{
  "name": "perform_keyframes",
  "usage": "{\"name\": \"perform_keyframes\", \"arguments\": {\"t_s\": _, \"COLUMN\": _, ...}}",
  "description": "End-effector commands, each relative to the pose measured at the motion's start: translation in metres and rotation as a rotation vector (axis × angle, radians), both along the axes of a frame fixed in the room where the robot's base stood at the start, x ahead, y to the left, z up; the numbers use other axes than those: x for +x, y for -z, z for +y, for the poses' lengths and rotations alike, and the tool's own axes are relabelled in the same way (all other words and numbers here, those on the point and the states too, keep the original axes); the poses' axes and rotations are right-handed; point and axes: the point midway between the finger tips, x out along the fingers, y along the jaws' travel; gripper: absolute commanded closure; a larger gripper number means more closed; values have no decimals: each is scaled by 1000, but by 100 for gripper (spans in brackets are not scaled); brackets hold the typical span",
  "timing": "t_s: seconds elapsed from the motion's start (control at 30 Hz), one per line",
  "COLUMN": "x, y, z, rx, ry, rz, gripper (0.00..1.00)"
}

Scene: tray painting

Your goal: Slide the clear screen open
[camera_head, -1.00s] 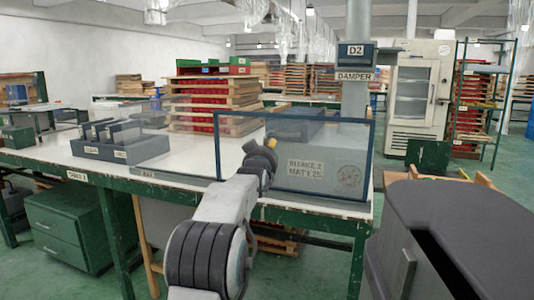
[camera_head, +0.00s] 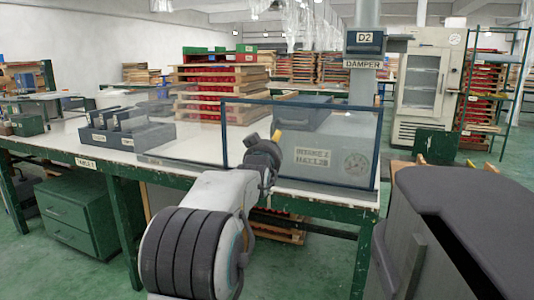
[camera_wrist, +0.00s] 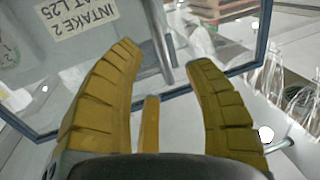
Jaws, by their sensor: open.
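The clear screen (camera_head: 335,120) has a dark blue frame and stands upright at the front right of the table. It covers the front of a grey box labelled as an intake, seen through the pane. In the wrist view the screen (camera_wrist: 45,85) lies beyond my fingers, and a narrow grey upright bar (camera_wrist: 160,40) shows between the fingertips. Whether the bar is touched cannot be told. My gripper (camera_wrist: 160,58) is open with yellow ribbed fingers and holds nothing. In the head view my gripper (camera_head: 277,137) is near the screen's left part, mostly hidden by my wrist.
Another clear pane (camera_head: 190,120) extends left of the screen. A grey divided holder (camera_head: 125,132) stands on the white table (camera_head: 70,135) at left. Stacked red trays (camera_head: 212,90) stand behind. A damper box (camera_head: 365,42) hangs on a post above the screen's right end.

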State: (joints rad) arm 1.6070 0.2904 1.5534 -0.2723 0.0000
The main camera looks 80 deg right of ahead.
Motion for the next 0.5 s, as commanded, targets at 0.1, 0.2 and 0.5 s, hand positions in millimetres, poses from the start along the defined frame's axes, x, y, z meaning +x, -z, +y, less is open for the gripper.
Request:
{"name": "perform_keyframes", "arguments": {"t_s": 0.1, "x": 1, "y": -1, "z": 17, "rx": -1, "ry": 0, "rz": 0, "gripper": 53}}
{"name": "perform_keyframes", "arguments": {"t_s": 0.2, "x": 1, "y": -1, "z": 30, "rx": -1, "ry": 0, "rz": 0, "gripper": 53}}
{"name": "perform_keyframes", "arguments": {"t_s": 0.5, "x": 2, "y": 0, "z": 54, "rx": 0, "ry": 0, "rz": 0, "gripper": 53}}
